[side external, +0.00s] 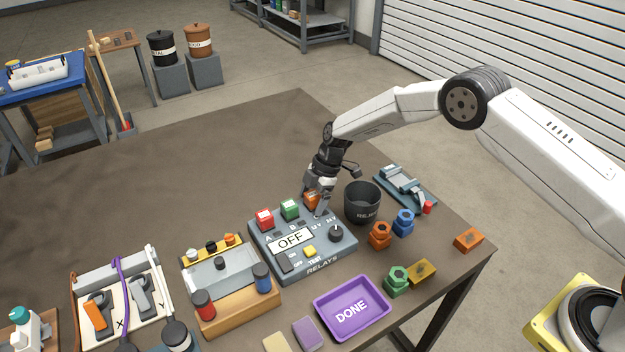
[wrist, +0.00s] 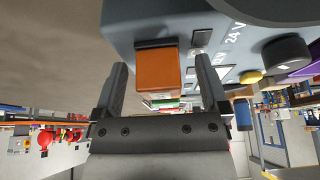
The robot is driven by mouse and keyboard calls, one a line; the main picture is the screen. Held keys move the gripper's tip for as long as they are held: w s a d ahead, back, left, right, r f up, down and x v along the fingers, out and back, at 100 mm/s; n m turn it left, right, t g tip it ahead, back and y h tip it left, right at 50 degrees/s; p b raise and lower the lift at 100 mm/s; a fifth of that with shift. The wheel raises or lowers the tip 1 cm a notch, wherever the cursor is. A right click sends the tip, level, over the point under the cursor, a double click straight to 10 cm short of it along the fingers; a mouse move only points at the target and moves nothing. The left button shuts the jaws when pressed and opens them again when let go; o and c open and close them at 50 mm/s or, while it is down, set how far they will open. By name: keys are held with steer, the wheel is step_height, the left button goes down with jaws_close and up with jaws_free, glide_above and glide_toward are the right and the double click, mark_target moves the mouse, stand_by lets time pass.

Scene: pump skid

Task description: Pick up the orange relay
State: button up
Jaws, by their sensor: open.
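The orange relay (wrist: 158,72) is seated in the grey relay panel (side external: 277,262), at the right end of its back row. In the side view the relay (side external: 310,199) is partly hidden by my gripper (side external: 320,200). In the wrist view my gripper (wrist: 160,90) is open, with one finger on each side of the relay and a gap on both sides. A red relay (side external: 265,219) and a green relay (side external: 289,208) sit to its left in the same row. The panel's display reads OFF.
A black bin (side external: 362,204) marked with partly hidden lettering stands close right of my gripper. A purple tray (side external: 352,309) marked DONE lies in front of the panel. The table behind the panel is clear.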

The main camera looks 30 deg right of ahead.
mark_target(310, 195)
steer(key=c, duration=1.2)
steer(key=shift+r, duration=0.15)
steer(key=shift+r, duration=1.45)
steer(key=s+d+r, duration=0.1)
steer(key=s+r, duration=0.2)
steer(key=s, duration=0.1)
steer(key=s+r, duration=0.3)
steer(key=s, duration=0.2)
steer(key=s+d+r, duration=0.1)
steer(key=s+r, duration=0.2)
steer(key=s, duration=0.1)
steer(key=shift+s+d+r, duration=0.35)
steer(key=shift+r, duration=0.05)
